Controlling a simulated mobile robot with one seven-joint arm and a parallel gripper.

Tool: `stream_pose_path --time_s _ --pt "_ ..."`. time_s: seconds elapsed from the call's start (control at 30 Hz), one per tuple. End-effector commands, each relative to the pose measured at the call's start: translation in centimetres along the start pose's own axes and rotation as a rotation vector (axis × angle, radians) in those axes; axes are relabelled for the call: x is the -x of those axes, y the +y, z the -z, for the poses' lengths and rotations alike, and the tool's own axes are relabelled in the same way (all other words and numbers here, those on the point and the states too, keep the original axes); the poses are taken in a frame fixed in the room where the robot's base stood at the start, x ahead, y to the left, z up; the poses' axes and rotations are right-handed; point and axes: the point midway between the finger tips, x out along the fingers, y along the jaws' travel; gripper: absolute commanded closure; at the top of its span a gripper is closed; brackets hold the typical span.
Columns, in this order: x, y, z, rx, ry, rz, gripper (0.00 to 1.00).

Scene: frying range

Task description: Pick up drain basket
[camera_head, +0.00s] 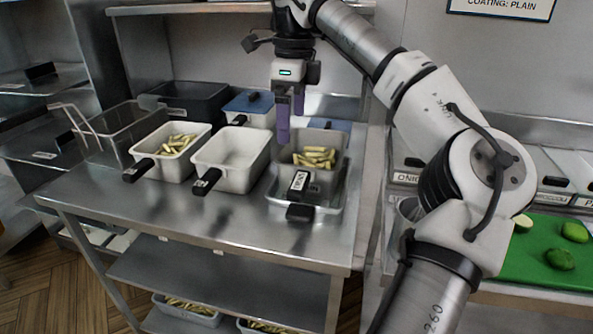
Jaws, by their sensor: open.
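A grey see-through basket with a wire handle (118,128) stands at the left end of the steel table; it looks like a drain basket. A second grey container (334,175) with a black handle holds cut fries (314,157) at the table's right end; I cannot tell whether it is a basket set in a pan. My gripper (291,122) points down with purple fingers, above the back of the table near this right-hand container. Its jaws are open with nothing seen between them. It is well to the right of the wire-handled basket.
A white container with fries (186,161) and an empty white container (232,176) stand between the two. A dark bin (190,98) and a blue-lidded container (249,107) stand behind. The table's front strip (150,210) is clear. A green board (545,265) lies right.

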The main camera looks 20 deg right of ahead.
Motion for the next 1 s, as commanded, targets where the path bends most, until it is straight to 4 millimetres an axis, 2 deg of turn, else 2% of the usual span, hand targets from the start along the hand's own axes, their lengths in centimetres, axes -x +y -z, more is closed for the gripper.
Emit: stream_pose_path --time_s 0.03,0.13,0.43,0.77,1.0 --pt "0.2 -0.2 1.1 -0.022 0.021 0.005 0.00" --pt "-0.5 -0.3 1.8 -0.033 0.036 0.004 0.00" --pt "-6.2 -0.3 1.9 -0.030 0.032 0.002 0.00" --pt "-9.0 -0.2 1.9 -0.029 0.031 0.002 0.00" --pt "-12.5 -0.2 1.9 -0.029 0.029 0.003 0.00"
